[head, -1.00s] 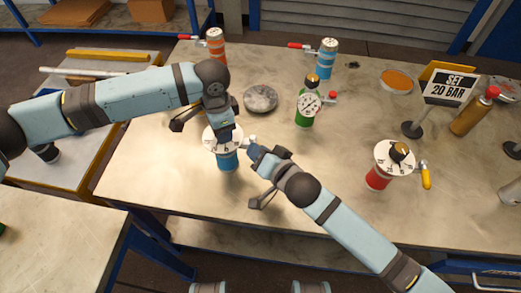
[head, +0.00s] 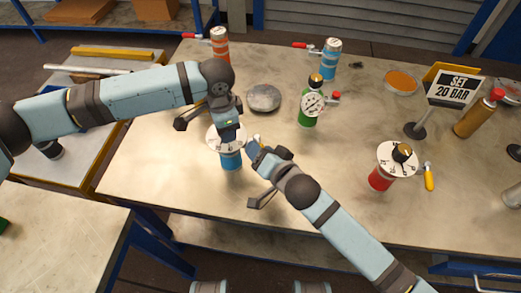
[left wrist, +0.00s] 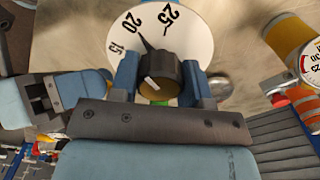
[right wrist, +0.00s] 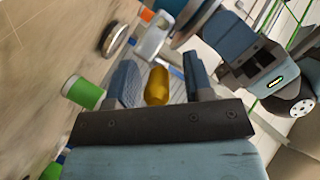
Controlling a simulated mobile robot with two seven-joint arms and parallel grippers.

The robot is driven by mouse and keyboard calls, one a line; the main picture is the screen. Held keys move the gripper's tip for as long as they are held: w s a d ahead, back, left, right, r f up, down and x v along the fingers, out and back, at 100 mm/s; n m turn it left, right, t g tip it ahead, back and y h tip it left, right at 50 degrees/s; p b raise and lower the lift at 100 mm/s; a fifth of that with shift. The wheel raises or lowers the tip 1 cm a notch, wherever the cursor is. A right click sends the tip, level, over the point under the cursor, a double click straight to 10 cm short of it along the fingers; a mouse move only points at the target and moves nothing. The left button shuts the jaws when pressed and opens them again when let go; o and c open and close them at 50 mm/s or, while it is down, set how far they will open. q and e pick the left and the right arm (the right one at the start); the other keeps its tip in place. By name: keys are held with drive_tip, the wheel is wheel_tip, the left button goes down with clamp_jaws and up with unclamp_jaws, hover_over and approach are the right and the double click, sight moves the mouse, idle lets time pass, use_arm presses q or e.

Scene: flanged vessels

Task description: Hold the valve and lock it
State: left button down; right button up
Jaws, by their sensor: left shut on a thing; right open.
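The blue vessel (head: 231,162) stands at the bench's front with a white dial (left wrist: 200,32) on top. My left gripper (head: 229,130) is above it, shut on the black knob (left wrist: 160,72). The knob's pointer is near 20 in the left wrist view. My right gripper (head: 258,148) is open beside the vessel, to its right. In the right wrist view, the vessel's yellow lever handle (right wrist: 157,86) lies between its spread fingers, with a silver bracket (right wrist: 150,42) beyond. Whether the fingers touch the handle cannot be told.
A sign (head: 454,88) reads "SET 20 BAR". A red vessel (head: 380,179) with a yellow lever stands right. A green vessel (head: 308,119), orange vessel (head: 220,45) and second blue vessel (head: 331,62) stand behind. A grey disc (head: 264,98) lies behind the grippers. Front right bench is clear.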

drive_tip(key=shift+s, duration=0.1)
drive_tip(key=v, duration=1.2)
